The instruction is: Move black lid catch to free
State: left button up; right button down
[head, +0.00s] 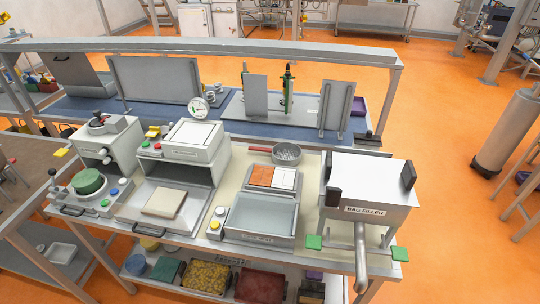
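The bag filler (367,184) is a white box with a flat lid, at the right end of the bench in the head view. A black upright block (408,177) stands at the right edge of its lid. A second black block (333,197) sits at its front left corner. I cannot tell which of the two is the lid catch, nor its setting. A grey spout or tube (361,255) hangs down at its front, between two green pads (314,242) and (400,254). Neither of my grippers is in view.
Left of the filler are a grey tray (262,216), an orange and white panel (272,178) and a red-handled strainer (286,153). Further left stand a white machine (192,141) and a machine with a green disc (88,181). A rail (250,46) runs behind the bench.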

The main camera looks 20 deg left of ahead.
aim_at(333, 194)
jog(key=u, duration=0.4)
jog(key=i, duration=0.35)
jog(key=u, duration=0.3)
